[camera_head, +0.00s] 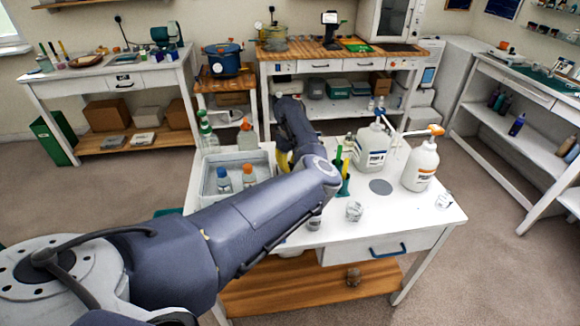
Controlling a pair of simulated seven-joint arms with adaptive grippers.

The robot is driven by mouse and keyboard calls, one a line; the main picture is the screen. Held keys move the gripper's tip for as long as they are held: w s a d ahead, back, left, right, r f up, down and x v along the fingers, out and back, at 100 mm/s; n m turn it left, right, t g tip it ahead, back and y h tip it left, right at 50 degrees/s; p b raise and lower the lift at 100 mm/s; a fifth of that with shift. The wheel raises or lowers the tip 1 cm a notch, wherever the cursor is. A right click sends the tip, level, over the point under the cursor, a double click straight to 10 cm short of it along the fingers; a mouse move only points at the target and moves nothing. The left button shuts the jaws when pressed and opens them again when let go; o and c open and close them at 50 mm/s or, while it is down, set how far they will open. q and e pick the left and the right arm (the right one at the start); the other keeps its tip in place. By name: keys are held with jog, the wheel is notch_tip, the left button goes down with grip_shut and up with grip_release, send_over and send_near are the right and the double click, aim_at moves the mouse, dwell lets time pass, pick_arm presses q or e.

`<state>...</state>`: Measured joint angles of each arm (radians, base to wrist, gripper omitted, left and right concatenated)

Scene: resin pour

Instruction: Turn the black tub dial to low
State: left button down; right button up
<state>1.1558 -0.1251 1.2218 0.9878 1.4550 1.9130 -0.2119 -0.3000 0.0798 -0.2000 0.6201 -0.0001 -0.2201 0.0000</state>
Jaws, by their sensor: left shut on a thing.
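A grey open tub (209,184) stands at the left of the near white table, with bottles with blue and orange caps (223,181) in it. My left arm crosses in front of the tub's right part. I see no dial; my arm may be covering it. My left gripper (284,155) is down by the tub's right end, mostly behind my own forearm. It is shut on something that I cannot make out. A yellow patch shows beside it. My right gripper is out of view.
Two white pump bottles (370,148) (420,166), a green holder (343,184), a grey disc (381,187) and small clear cups (354,211) stand on the table's right half. Benches line the back and sides.

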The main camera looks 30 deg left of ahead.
aim_at(289, 166)
pick_arm(q)
jog(key=c, duration=0.9)
grip_release()
jog(key=shift+c, duration=0.2)
notch_tip(289, 166, up, 12)
jog(key=shift+a, duration=0.1)
